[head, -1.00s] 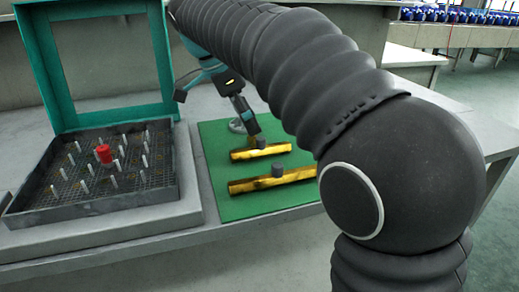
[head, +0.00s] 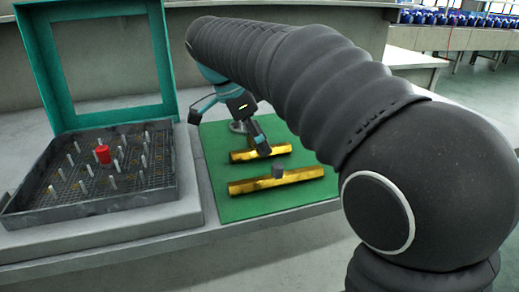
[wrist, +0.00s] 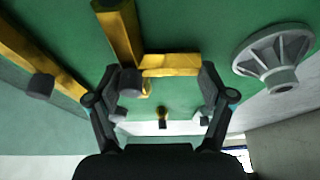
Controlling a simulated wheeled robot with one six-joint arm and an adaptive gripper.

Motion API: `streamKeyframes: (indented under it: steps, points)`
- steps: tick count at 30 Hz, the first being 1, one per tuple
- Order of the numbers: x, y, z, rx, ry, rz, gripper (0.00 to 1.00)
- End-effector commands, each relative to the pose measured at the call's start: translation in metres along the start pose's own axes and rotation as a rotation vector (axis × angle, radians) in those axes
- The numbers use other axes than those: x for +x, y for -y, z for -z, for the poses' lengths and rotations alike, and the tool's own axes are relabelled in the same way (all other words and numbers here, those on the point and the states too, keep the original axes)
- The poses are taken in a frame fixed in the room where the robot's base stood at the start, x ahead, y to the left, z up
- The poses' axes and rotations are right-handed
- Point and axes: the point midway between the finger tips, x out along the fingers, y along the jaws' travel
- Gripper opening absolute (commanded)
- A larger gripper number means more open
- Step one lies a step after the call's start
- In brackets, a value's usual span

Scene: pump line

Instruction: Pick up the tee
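My gripper (head: 229,131) is open over the far part of a green mat (head: 225,205), with one finger in front of the far gold bar. In the wrist view, my gripper (wrist: 160,75) has its fingers wide apart and nothing held. A short gold piece (wrist: 172,64) shows between the fingertips and meets one end of a gold bar (wrist: 117,25) with a dark grey stub (wrist: 130,82). I cannot tell for sure whether this short piece is the tee. A second gold bar (head: 250,185) with a grey stub (head: 278,171) lies nearer on the mat.
A grey spoked flange (wrist: 275,58) lies on the mat near the right finger. Left of the mat is a dark mesh tray (head: 135,190) with several upright pins, a red piece (head: 103,154) and a raised teal frame (head: 168,60). The bench front is clear.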

Motion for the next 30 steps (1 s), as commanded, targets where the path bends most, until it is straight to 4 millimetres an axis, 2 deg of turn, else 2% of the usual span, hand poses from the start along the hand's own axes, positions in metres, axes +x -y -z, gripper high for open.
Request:
streamKeyframes:
  steps: [10, 11, 12, 20, 30]
  points:
    - [-0.001, -0.001, 0.001, -0.001, 0.0, -0.005, 0.35]
    - [-0.003, -0.001, 0.001, 0.0, 0.0, -0.005, 0.28]
    - [-0.005, 0.0, 0.002, 0.0, 0.0, -0.004, 0.2]
    - [-0.037, 0.001, 0.015, 0.001, 0.0, -0.001, 0.2]
    - [-0.06, -0.057, 0.061, 0.003, 0.0, 0.001, 0.2]
